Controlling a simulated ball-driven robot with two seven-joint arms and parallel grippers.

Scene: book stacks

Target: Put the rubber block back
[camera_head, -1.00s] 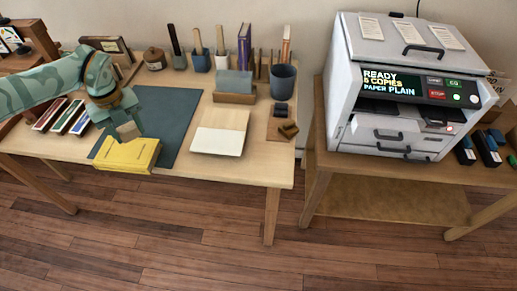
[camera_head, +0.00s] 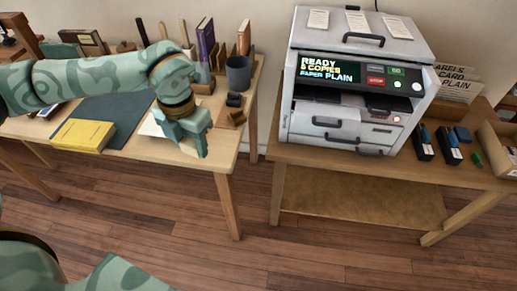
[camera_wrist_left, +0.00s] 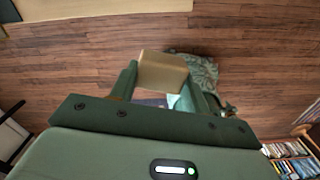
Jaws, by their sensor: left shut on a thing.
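My left gripper (camera_head: 194,143) is over the right front part of the wooden desk (camera_head: 222,155). It also shows in the left wrist view (camera_wrist_left: 157,88), shut on a tan block (camera_wrist_left: 163,70), which I take to be the rubber block. The block sits between the fingertips. In the head view the gripper hides the block. My right gripper is not in view.
A yellow pad (camera_head: 84,135) lies on a dark mat (camera_head: 124,118) at left. A pale pad (camera_head: 150,127) is partly behind the gripper. A small wooden holder (camera_head: 233,118) and a dark cup (camera_head: 238,72) stand at right. A copier (camera_head: 355,85) stands on the neighbouring table (camera_head: 360,168).

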